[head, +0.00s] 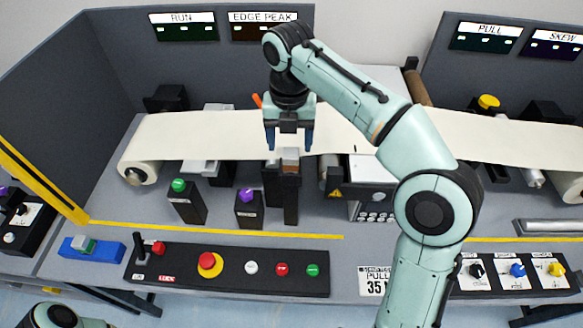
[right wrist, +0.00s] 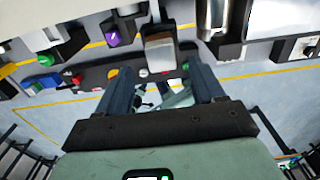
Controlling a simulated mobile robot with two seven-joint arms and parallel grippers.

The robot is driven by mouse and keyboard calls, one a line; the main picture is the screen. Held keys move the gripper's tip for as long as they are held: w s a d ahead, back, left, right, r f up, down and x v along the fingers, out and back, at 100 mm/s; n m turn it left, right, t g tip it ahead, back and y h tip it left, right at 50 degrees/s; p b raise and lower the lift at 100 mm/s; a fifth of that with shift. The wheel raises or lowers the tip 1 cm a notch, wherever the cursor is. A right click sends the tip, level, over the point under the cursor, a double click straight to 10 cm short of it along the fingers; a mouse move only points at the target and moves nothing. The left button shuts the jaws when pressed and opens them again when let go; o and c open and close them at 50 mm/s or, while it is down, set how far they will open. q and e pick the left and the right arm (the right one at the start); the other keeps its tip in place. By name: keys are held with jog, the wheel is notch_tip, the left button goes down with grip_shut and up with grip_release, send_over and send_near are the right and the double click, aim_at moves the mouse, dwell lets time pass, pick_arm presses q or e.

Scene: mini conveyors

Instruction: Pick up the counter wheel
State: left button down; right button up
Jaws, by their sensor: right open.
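What looks like the counter wheel (head: 291,166), a small brown-grey piece with a paler top, sits on top of a narrow black post (head: 291,205) in front of the paper web. In the right wrist view the wheel (right wrist: 160,52) shows just beyond the fingertips, roughly centred between them. My right gripper (head: 289,146) points down above the wheel in the head view, with its dark blue fingers apart. In the right wrist view my right gripper (right wrist: 160,75) is open, with nothing held between the fingers. My left gripper is out of view.
The white paper web (head: 220,128) runs across behind the post. Posts with a green knob (head: 179,185) and a purple knob (head: 246,195) stand to the left. A control panel with a red stop button (head: 208,262) lies in front. A printing unit (head: 370,200) stands to the right.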

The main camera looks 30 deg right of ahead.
aim_at(291, 153)
jog(key=shift+w+f, duration=0.1)
jog(key=shift+f, duration=0.15)
notch_tip(291, 153, down, 5)
jog(key=shift+d+b, duration=0.15)
jog(key=shift+b, duration=0.7)
jog(key=shift+c, duration=0.6)
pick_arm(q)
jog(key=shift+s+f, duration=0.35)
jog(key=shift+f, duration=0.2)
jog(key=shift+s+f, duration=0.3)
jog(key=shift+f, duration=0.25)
pick_arm(e)
jog(key=c, duration=1)
